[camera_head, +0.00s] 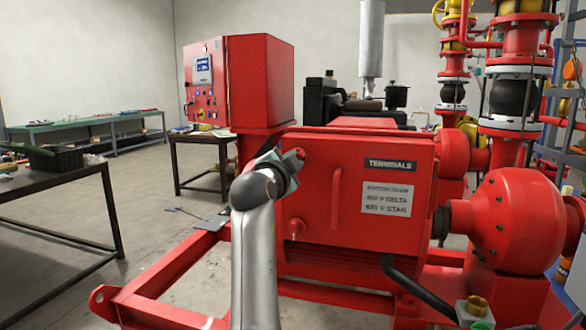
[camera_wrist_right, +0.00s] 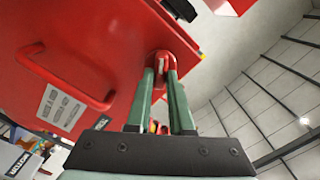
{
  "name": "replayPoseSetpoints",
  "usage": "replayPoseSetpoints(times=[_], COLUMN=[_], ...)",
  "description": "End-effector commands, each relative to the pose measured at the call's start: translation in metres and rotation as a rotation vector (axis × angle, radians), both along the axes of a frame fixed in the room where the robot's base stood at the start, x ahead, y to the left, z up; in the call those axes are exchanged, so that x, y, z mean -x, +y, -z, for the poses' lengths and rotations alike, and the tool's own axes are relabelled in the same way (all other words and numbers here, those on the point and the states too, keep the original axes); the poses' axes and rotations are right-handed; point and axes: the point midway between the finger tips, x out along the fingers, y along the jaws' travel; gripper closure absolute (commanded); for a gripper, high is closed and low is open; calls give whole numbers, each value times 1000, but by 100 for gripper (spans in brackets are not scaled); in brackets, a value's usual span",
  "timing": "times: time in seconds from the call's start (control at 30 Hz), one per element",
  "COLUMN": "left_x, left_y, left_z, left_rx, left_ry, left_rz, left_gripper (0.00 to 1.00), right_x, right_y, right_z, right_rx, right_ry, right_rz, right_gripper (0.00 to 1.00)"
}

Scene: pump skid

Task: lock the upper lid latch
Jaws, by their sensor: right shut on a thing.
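The red terminal box lid (camera_head: 352,185) carries a "TERMINALS" label, a rating plate and a vertical bar handle (camera_head: 336,198). The upper lid latch (camera_head: 300,153) is a small red knob at the lid's upper left. My right gripper (camera_head: 294,158) is at this latch. In the right wrist view the green fingers (camera_wrist_right: 161,80) are shut on the red latch (camera_wrist_right: 162,62), which is partly hidden between them. The lower lid latch (camera_head: 296,228) sits free below. The lid looks flush in the head view. My left gripper is out of view.
A red control cabinet (camera_head: 240,82) stands behind to the left. Red skid rails (camera_head: 165,270) run low in front. A dark table (camera_head: 50,190) is at the left, with open floor between. A red pump casing (camera_head: 515,215) and pipes stand at the right.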

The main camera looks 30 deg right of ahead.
Motion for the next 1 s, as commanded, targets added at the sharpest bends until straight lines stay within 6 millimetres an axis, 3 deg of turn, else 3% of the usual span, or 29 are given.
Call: replayPoseSetpoints(times=[0.5,1.0], left_x=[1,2], left_y=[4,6], left_z=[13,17], left_rx=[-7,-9], left_ry=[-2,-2], left_rz=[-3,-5], left_gripper=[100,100], right_x=[1,1], right_y=[-1,-1], right_z=[2,2], right_rx=[-292,-413], right_ry=[-343,-486], right_rz=[-1,0], right_gripper=[100,100])
